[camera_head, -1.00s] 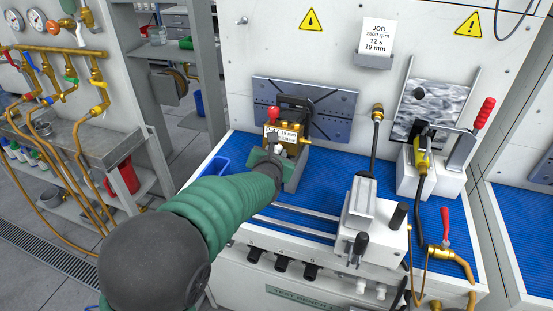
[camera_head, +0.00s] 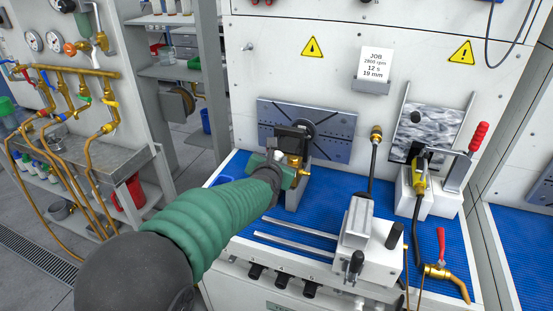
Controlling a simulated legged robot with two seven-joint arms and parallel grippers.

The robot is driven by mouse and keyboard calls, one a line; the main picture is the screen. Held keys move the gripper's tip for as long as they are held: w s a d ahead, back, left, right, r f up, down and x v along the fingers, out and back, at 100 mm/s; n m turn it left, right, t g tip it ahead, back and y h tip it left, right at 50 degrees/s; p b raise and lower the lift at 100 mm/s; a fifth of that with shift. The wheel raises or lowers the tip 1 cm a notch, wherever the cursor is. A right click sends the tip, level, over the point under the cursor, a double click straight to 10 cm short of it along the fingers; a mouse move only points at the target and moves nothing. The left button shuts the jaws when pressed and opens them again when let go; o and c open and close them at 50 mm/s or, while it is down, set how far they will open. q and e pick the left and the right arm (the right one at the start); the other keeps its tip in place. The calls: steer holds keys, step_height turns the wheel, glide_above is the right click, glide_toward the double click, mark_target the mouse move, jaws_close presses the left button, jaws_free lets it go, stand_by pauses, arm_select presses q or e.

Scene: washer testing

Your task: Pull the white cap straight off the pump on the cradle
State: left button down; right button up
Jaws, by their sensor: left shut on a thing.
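The pump (camera_head: 294,145), dark on top with brass fittings on its side, is on the cradle (camera_head: 298,196) in front of the slotted grey plate. My left gripper (camera_head: 282,161) reaches in from the left, close against the pump's left front side. It is shut, with a small white piece (camera_head: 279,155) at its fingers that looks like the white cap. My fingers and green-sleeved arm hide much of this spot, so I cannot tell whether the cap is still seated on the pump. My right gripper is not in view.
The blue mat (camera_head: 327,205) has clear room right of the cradle. Metal rails (camera_head: 298,235) run in front, toward a white clamp block (camera_head: 357,240).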

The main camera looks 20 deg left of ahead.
arm_select(q)
steer(key=shift+s+d+f, duration=0.15)
steer(key=shift+s, duration=0.1)
steer(key=shift+s+a+f+b, duration=0.15)
steer(key=shift+s+b, duration=0.25)
steer(key=shift+s, duration=0.25)
steer(key=shift+s+f+b, duration=0.2)
steer(key=shift+s+b, duration=0.15)
steer(key=shift+s, duration=0.35)
steer(key=shift+s+a+f+b, duration=0.15)
steer(key=shift+s+b, duration=0.25)
steer(key=shift+s, duration=0.25)
steer(key=shift+f, duration=0.1)
stand_by(0.3)
